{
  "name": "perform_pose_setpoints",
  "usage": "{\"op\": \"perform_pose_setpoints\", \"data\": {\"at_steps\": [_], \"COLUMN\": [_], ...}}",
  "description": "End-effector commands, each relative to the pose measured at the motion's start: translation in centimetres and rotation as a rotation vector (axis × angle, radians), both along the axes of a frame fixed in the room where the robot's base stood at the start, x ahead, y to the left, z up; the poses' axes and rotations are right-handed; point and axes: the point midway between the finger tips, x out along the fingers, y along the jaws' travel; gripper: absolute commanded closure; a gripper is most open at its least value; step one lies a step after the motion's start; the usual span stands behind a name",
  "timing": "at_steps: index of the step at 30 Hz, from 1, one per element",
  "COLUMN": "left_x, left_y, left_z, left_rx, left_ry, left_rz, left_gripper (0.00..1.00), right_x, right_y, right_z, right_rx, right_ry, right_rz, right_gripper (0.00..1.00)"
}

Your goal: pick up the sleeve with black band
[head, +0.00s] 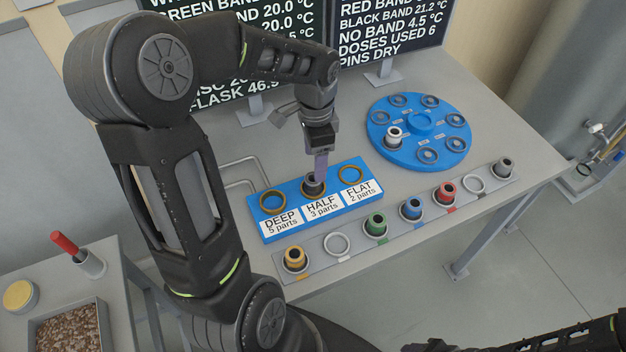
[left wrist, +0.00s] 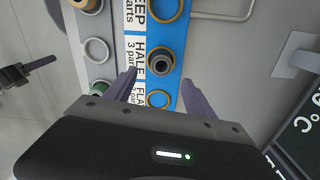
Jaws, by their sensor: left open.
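A dark-banded sleeve (head: 312,185) stands upright in the HALF ring of the blue block (head: 262,229). Its band looks black or dark grey. In the left wrist view the sleeve (left wrist: 163,62) lies just beyond the fingertips, roughly in line with the gap. My left gripper (head: 320,176) is open above it, its fingers hiding part of it in the head view; it also shows in the left wrist view (left wrist: 158,76).
The grey rack (head: 391,231) in front holds yellow, green, blue and red sleeves and two empty rings. A blue turntable (head: 418,150) with a white sleeve (head: 394,137) stands at the back right. The DEEP and FLAT rings are empty. Screens stand behind.

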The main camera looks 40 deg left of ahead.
Motion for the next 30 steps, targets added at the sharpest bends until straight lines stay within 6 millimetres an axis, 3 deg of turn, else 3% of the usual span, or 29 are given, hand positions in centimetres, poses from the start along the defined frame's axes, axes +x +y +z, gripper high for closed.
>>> {"op": "perform_pose_setpoints", "data": {"at_steps": [7,19,22,27,30], "left_x": [-0.1,-0.1,-0.2,-0.3,-0.3], "left_y": [0.0,0.1,0.2,0.4,0.4], "left_z": [-2.3,-3.0,-4.2,-7.3,-7.9], "left_rx": [-0.001,-0.001,-0.001,-0.001,-0.001], "left_ry": [0.003,0.002,0.005,0.002,0.001], "left_rz": [0.001,0.001,0.000,0.001,0.000], "left_gripper": [0.37,0.37,0.37,0.37,0.37], "right_x": [0.0,0.0,0.0,0.1,0.1], "right_y": [0.0,0.0,0.0,0.2,0.3], "right_z": [0.0,0.0,0.0,-2.1,-2.5], "right_rx": [0.000,0.000,0.000,0.004,0.005], "right_ry": [0.000,0.000,0.000,-0.007,-0.011], "right_rz": [0.000,0.001,0.001,0.001,0.001], "right_gripper": [0.41,0.41,0.41,0.41,0.41]}}
